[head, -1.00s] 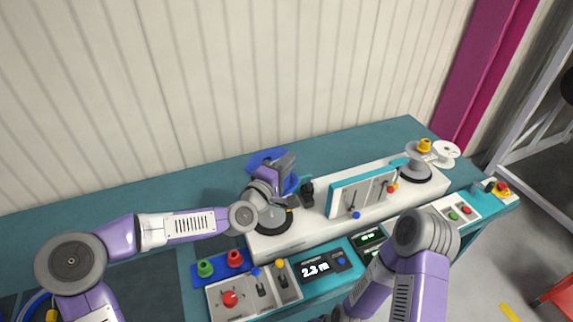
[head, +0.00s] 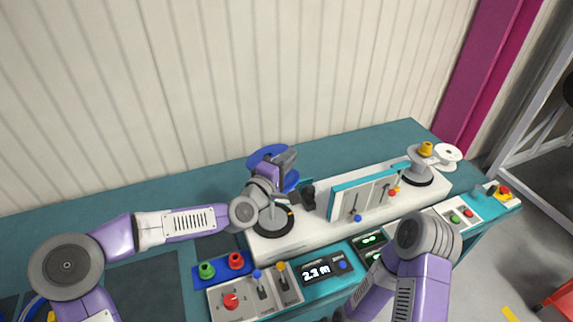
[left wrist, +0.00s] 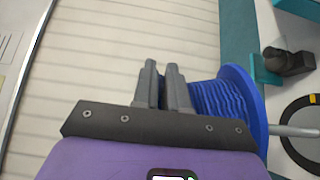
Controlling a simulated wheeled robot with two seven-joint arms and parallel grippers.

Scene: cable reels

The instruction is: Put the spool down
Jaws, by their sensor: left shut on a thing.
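The blue spool (head: 290,178) is in my left gripper (head: 286,157), held up in the air above the left end of the white machine bed. In the left wrist view, the two dark fingers (left wrist: 163,78) are close together beside the wound blue spool (left wrist: 222,97), with its flange to the right. Below the spool in the head view is a round stand (head: 276,217) with a dark-rimmed base and a grey upright. The wrist hides part of the spool and stand.
An upright teal-edged panel (head: 362,190) and a small black device (head: 308,196) stand on the bed. A second stand with a yellow knob (head: 426,148) is at its right end. Control boxes line the front. The teal table (head: 130,199) is clear at the back left.

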